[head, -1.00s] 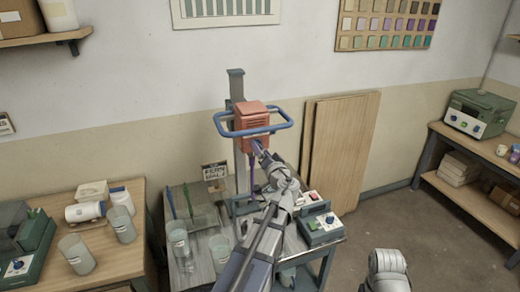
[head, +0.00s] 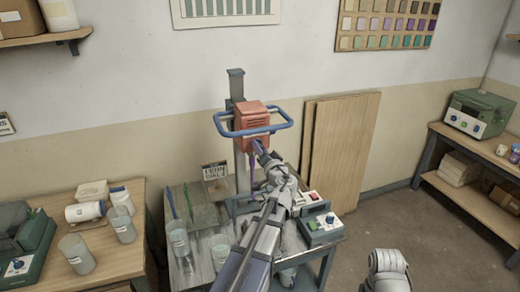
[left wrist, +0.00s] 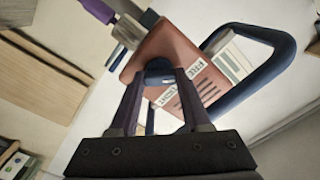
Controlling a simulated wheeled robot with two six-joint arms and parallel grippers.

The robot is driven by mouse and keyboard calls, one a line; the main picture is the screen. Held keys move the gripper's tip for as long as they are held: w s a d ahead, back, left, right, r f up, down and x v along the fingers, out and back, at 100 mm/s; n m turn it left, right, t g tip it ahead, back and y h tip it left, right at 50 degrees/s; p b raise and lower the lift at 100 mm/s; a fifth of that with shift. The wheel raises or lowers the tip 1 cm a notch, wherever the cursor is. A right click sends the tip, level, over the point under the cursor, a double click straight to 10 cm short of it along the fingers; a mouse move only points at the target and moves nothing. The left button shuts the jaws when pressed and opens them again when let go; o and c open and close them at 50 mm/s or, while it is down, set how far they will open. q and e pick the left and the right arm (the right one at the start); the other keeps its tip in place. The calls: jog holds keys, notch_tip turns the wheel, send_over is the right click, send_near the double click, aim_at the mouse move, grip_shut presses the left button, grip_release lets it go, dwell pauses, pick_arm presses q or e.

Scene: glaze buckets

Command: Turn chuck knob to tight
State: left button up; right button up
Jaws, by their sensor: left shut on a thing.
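The red mixer head (head: 252,115) is mounted on a grey upright post, with a blue loop handle (head: 285,126) around it. My left gripper (head: 258,147) reaches up to the lower front of the head. In the left wrist view the dark blue chuck knob (left wrist: 158,66) sits on the red face (left wrist: 165,45), between the fingertips of my left gripper (left wrist: 155,74), which is shut on it. Small white labels (left wrist: 198,67) lie beside the knob; their print is hard to read. In the head view the gripper hides the knob. My right gripper is not in view.
A purple stirrer (head: 252,168) hangs below the head. The cart (head: 200,264) under it carries beakers (head: 219,251) and a control box (head: 321,228). A bench (head: 110,262) with jars stands left. Wooden boards (head: 345,140) lean on the wall.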

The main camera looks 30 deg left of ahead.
pick_arm(q)
grip_shut()
jog(key=m, duration=1.7)
jog(key=shift+m, duration=0.3)
dwell(0.5)
jog(key=o, duration=1)
grip_release()
jog(key=shift+c, duration=0.2)
